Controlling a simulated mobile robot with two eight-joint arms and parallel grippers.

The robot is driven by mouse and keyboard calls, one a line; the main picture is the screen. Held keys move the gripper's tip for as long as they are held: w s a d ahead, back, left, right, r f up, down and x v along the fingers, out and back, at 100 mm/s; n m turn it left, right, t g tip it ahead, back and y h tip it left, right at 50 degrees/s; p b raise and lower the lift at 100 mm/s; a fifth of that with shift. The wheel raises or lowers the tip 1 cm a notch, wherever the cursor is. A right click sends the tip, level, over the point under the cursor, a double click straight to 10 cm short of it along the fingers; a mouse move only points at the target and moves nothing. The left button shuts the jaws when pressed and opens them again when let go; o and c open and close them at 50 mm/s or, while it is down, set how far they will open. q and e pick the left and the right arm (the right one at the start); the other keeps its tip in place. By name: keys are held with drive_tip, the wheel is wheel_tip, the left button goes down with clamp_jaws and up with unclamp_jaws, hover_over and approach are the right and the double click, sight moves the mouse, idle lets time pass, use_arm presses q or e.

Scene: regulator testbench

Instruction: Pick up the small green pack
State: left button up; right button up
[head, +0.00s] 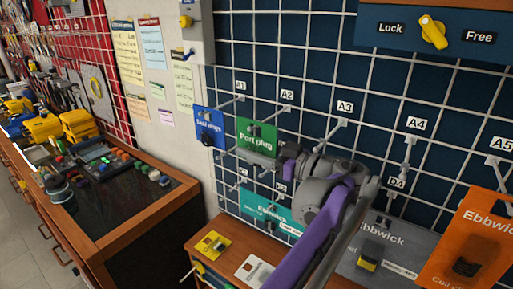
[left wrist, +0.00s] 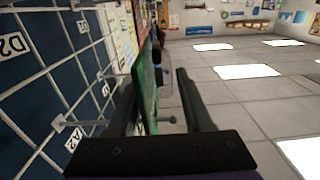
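The small green pack (head: 257,137), marked "Port plug", hangs on the wire grid at hook A2. My left gripper (head: 262,158) is at the lower part of the pack and hides some of it. In the left wrist view the green pack (left wrist: 148,85) shows edge-on between the two fingers of my left gripper (left wrist: 162,90). It is close to the left finger, and a clear gap separates it from the right finger. The fingers are apart. Whether the left finger touches the pack I cannot tell. My right gripper is not in view.
A blue pack (head: 208,127) hangs at A1, just left of the green one. A teal pack (head: 262,207) hangs below, partly behind my arm. A grey pack (head: 383,247) and an orange pack (head: 478,240) hang to the right. A wooden cabinet (head: 228,243) stands underneath.

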use_arm(q)
clamp_jaws()
drive_tip(key=shift+r, duration=0.1)
drive_tip(key=shift+r, duration=0.55)
drive_tip(key=shift+s+a+r, duration=0.15)
drive_tip(key=shift+s, duration=0.05)
drive_tip(key=s+a+b, duration=0.1)
drive_tip(key=s+a, duration=0.9)
drive_tip(key=s, duration=0.4)
drive_tip(key=shift+a, duration=0.15)
